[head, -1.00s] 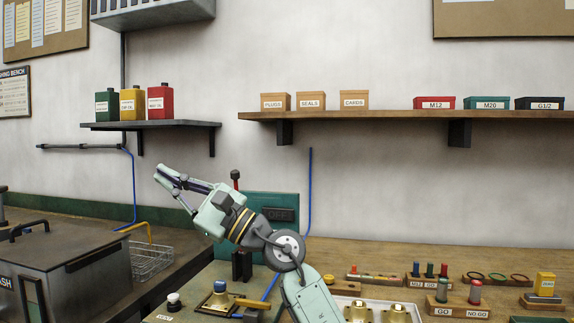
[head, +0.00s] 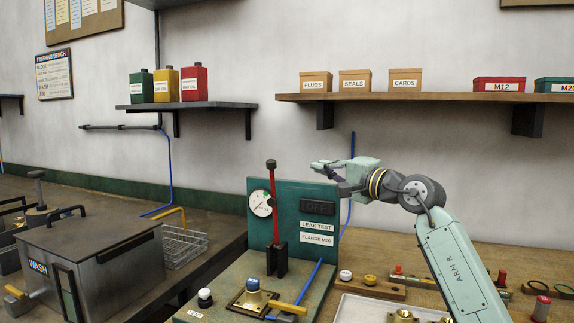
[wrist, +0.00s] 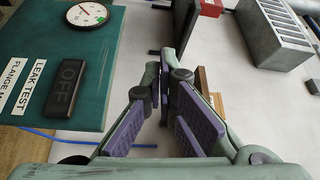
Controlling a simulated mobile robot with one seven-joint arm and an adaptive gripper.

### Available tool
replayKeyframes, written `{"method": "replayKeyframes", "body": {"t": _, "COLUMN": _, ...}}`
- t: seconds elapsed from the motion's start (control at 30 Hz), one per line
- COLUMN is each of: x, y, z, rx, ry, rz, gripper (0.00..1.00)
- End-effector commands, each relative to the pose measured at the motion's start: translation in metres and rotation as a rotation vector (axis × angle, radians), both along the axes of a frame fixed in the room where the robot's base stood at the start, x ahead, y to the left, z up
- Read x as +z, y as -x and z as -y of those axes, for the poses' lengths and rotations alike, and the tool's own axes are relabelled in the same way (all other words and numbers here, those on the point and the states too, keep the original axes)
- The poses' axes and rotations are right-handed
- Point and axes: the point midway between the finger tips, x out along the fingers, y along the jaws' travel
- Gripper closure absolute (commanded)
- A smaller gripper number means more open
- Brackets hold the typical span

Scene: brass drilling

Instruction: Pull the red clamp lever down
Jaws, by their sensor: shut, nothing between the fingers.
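The red clamp lever (head: 273,185) stands upright in front of the green leak test panel (head: 259,238), its dark knob on top and a black base below. My gripper (head: 315,165) is shut and empty, to the right of the lever's top in the head view and at about its height. A gap shows between them; the depth is hard to tell. In the wrist view my fingers (wrist: 163,66) point past the panel (wrist: 108,105), and the lever does not show there.
The panel carries a gauge (head: 261,203) and a dark OFF display (head: 318,207). Below the lever is a brass part (head: 253,299) with a yellow handle (head: 285,307). A shelf with boxes (head: 430,98) hangs above my arm. A grey wash tank (head: 105,260) stands at left.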

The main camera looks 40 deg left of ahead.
Motion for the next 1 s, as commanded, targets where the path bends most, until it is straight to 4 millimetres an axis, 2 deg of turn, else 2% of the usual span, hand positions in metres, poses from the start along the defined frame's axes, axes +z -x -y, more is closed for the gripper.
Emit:
{"method": "replayKeyframes", "body": {"t": 0.23, "x": 0.001, "y": 0.000, "z": -0.002, "rx": 0.001, "ry": -0.001, "rz": -0.002, "gripper": 1.00}}
{"method": "replayKeyframes", "body": {"t": 0.37, "x": 0.004, "y": -0.003, "z": -0.013, "rx": 0.001, "ry": -0.002, "rz": -0.004, "gripper": 1.00}}
{"method": "replayKeyframes", "body": {"t": 0.8, "x": 0.013, "y": -0.025, "z": -0.102, "rx": 0.003, "ry": -0.001, "rz": -0.007, "gripper": 1.00}}
{"method": "replayKeyframes", "body": {"t": 0.83, "x": 0.001, "y": -0.020, "z": -0.098, "rx": 0.001, "ry": -0.002, "rz": 0.000, "gripper": 1.00}}
{"method": "replayKeyframes", "body": {"t": 0.87, "x": -0.002, "y": -0.015, "z": -0.096, "rx": 0.001, "ry": -0.002, "rz": 0.003, "gripper": 1.00}}
{"method": "replayKeyframes", "body": {"t": 1.0, "x": -0.002, "y": 0.002, "z": -0.095, "rx": 0.001, "ry": -0.002, "rz": 0.003, "gripper": 1.00}}
